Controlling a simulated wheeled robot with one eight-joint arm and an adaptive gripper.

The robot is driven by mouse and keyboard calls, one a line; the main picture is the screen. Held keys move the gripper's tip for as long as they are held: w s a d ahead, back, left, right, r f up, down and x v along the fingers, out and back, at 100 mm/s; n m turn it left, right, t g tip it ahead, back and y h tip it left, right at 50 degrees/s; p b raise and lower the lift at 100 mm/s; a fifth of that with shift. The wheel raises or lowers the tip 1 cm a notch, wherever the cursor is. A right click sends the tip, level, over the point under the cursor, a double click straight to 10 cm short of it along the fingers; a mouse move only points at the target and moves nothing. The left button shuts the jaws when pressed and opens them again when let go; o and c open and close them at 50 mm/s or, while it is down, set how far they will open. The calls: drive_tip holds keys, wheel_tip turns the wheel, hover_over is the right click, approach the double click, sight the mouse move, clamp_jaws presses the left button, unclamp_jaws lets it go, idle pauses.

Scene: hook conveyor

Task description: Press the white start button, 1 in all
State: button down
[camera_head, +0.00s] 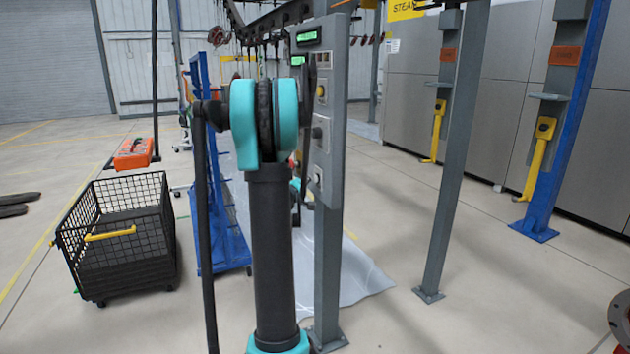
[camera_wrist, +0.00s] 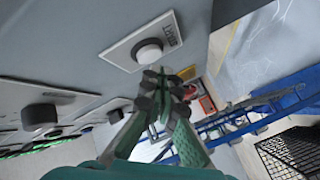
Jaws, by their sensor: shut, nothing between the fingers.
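The white start button (camera_wrist: 150,52) is a round button on a pale square plate with dark lettering, near the top of the wrist view. It also shows low on the grey control panel (camera_head: 325,150) in the head view, as a small white button (camera_head: 317,178). My gripper (camera_wrist: 163,77) is shut and empty, with its fingertips just below the button in the wrist view. The tips overlap the button's lower edge in the picture; I cannot tell whether they touch it. In the head view my arm hides most of the gripper.
A black knob (camera_wrist: 40,116) sits beside the button plate; a yellow button (camera_head: 320,91) is higher on the panel. A grey post (camera_head: 327,270) carries the panel. A blue frame (camera_head: 212,230) and a black wire cart (camera_head: 120,245) stand left.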

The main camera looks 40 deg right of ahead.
drive_tip(key=shift+d, duration=0.3)
drive_tip(key=shift+s+d, duration=0.15)
drive_tip(key=shift+d, duration=0.25)
idle(0.7)
idle(0.4)
drive_tip(key=shift+a, duration=0.8)
drive_tip(key=shift+w, duration=0.2)
drive_tip(key=a, duration=0.2)
drive_tip(key=w+a, duration=0.1)
drive_tip(key=a, duration=0.2)
idle(0.6)
